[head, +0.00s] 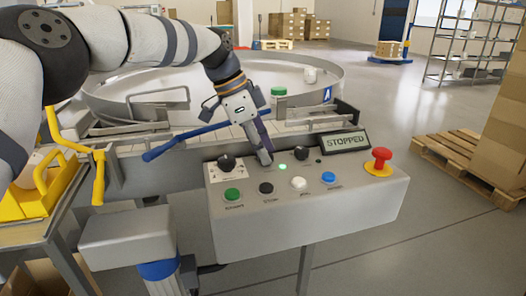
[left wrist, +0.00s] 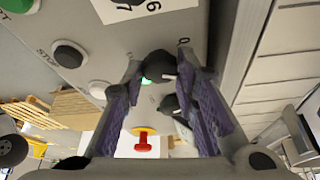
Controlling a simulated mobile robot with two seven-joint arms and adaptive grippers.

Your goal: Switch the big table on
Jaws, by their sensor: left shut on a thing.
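The grey control panel (head: 345,205) stands in front of the big round table (head: 105,100), which has a raised rim. The panel's display (head: 345,141) reads STOPPED. My left gripper (head: 263,156) points down at the panel's top, between the numbered dial knob (head: 227,162) and a lit green lamp (head: 283,167). In the left wrist view its purple-padded fingers (left wrist: 160,68) are shut on a black knob (left wrist: 158,63), with a 0 mark beside it. In the head view the fingers hide most of that knob. My right gripper is not in view.
The panel front has green (head: 232,194), black (head: 266,188), white (head: 298,183) and blue (head: 328,177) buttons. A red emergency stop (head: 381,156) sits at the right end. Another black knob (head: 301,153) is close by. A blue bar (head: 185,141) runs behind the gripper.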

